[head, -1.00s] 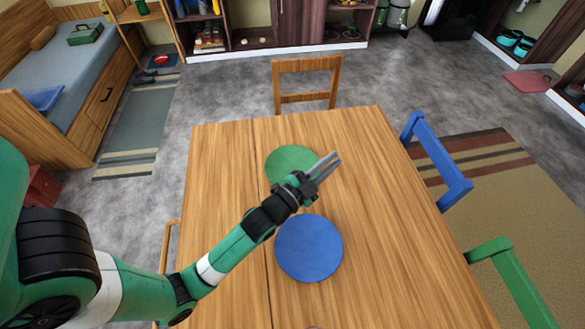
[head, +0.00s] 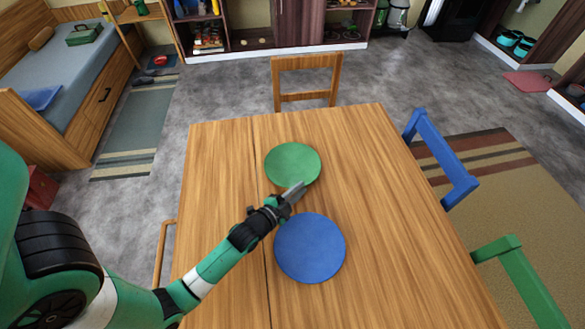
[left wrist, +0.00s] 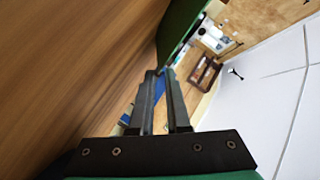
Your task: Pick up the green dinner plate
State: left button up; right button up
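The green dinner plate (head: 292,163) lies on the wooden table, in the middle of the head view. My left gripper (head: 301,187) is at the plate's near edge, turned so that one finger is above the other. In the left wrist view a gap shows between the two fingers of the left gripper (left wrist: 163,72), and the plate (left wrist: 178,28) is seen nearly edge-on at the fingertips. I cannot tell whether the fingers touch the rim. My right gripper is not in view.
A blue plate (head: 309,249) lies on the table (head: 400,240), just nearer than the left gripper. A wooden chair (head: 305,80), a blue chair (head: 440,160) and a green chair (head: 520,280) stand around the table. The table's right side is clear.

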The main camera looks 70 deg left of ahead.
aim_at(307, 182)
pick_arm(q)
jog(key=b+x, duration=0.2)
jog(key=x, duration=0.3)
jog(key=shift+s+a, duration=0.1)
grip_shut()
jog(key=shift+r, duration=0.1)
dwell(1.3)
